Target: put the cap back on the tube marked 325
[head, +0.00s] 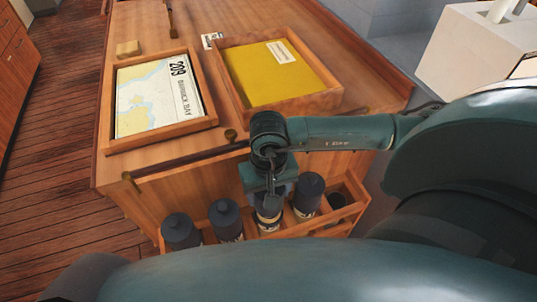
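A wooden rack (290,233) along the front of the chart table holds several upright tubes. Two dark-capped tubes (181,231) (225,218) stand at its left, and another dark-capped tube (308,194) stands right of the middle. A middle tube (267,217) with a pale band stands directly under my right gripper (269,196). The gripper points down at its top; whether it touches or holds a cap there is hard to see. No number is readable on any tube, so I cannot tell which is marked 325. No loose cap is visible. My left gripper is not in view.
The chart table (230,130) holds a framed chart marked 209 (155,95), a yellow chart in a wooden tray (275,75) and a small wooden block (128,48). A dark rail (185,160) runs along the table's front edge. The rack's right compartment (337,200) looks dark and empty.

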